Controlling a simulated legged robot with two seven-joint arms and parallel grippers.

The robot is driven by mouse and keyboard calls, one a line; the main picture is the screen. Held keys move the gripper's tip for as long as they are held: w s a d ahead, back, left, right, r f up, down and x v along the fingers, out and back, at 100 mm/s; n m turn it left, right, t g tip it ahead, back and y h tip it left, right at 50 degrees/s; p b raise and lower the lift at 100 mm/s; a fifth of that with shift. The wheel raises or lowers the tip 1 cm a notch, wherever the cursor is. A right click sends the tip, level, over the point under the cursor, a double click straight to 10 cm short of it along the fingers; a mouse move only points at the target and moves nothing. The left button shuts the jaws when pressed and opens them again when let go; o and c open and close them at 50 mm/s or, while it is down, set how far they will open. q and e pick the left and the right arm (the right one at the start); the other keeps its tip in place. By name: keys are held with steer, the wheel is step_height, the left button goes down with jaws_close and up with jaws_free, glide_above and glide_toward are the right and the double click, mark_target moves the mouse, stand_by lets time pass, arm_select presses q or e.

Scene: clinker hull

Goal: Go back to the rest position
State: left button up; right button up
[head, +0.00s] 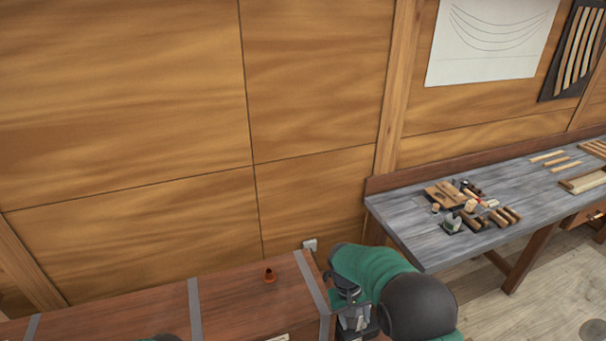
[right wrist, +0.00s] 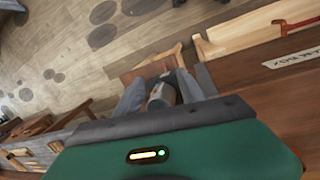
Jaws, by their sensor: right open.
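My right gripper (head: 352,318) is at the bottom of the head view, beside the right end of a long reddish-brown wooden box. Its green and black arm bends over it from the right. My left gripper is not in view; only a small dark sliver shows at the bottom edge of the head view.
A grey workbench (head: 420,228) with several tools stands at the right. A panelled wall (head: 130,110) closes the back. Open floor (head: 540,295) shows at lower right.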

steer(key=s+d+f+m+t+y+b, duration=0.1)
steer(key=s+d+f+b, duration=0.2)
steer(key=s+b, duration=0.6)
steer(key=s+d+f+t+y+b, duration=0.1)
steer(key=s+d+f+t+b, duration=0.1)
steer(key=s+f+b, duration=0.6)
steer(key=s+b, duration=0.2)
steer(key=shift+d+f+m+b, duration=0.25)
steer(key=shift+d+m+b, duration=0.1)
steer(key=shift+d+m, duration=0.05)
